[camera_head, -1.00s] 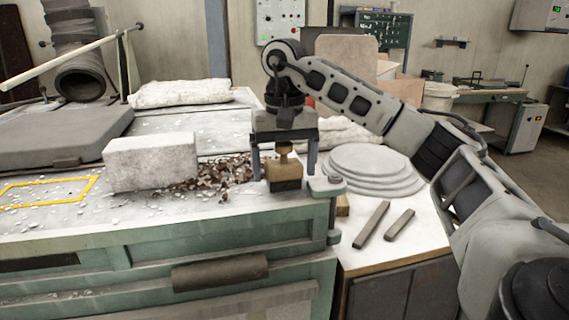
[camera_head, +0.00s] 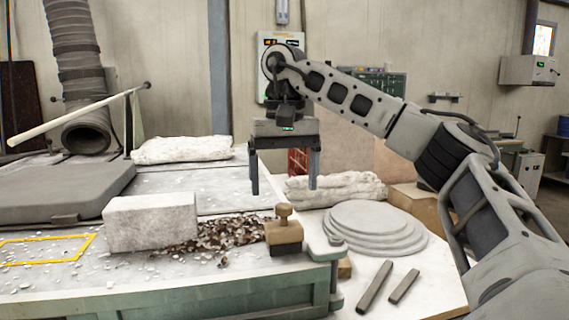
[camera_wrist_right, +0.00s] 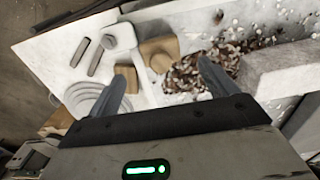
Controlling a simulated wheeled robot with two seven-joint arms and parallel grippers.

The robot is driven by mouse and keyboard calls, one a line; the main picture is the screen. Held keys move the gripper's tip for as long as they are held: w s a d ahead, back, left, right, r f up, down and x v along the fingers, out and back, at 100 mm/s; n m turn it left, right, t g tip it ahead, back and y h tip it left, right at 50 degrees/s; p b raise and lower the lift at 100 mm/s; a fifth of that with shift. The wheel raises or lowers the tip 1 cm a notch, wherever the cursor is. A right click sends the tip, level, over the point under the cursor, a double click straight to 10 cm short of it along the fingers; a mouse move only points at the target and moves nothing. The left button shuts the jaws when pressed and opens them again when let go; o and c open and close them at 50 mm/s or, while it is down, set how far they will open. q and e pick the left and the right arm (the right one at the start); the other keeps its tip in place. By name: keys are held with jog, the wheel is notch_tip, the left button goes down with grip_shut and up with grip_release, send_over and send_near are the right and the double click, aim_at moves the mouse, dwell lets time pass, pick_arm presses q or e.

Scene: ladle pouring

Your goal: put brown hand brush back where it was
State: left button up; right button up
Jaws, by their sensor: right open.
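The brown hand brush (camera_head: 284,233) stands upright on the bench top near its right corner, its knob handle on top. It touches or nearly touches a pile of brown and pale chips (camera_head: 222,235) to its left. My right gripper (camera_head: 284,186) is open and empty above and slightly behind the brush, fingers pointing down. In the right wrist view the brush (camera_wrist_right: 159,52) shows beyond and between the two open fingertips (camera_wrist_right: 162,78). My left gripper is not in view.
A pale stone block (camera_head: 150,222) stands left of the chips. A yellow outlined rectangle (camera_head: 88,240) marks the bench further left. Stacked round discs (camera_head: 375,222) and two dark bars (camera_head: 374,287) lie on the white side table at right.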

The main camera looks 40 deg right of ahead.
jog(key=shift+r, duration=1.25)
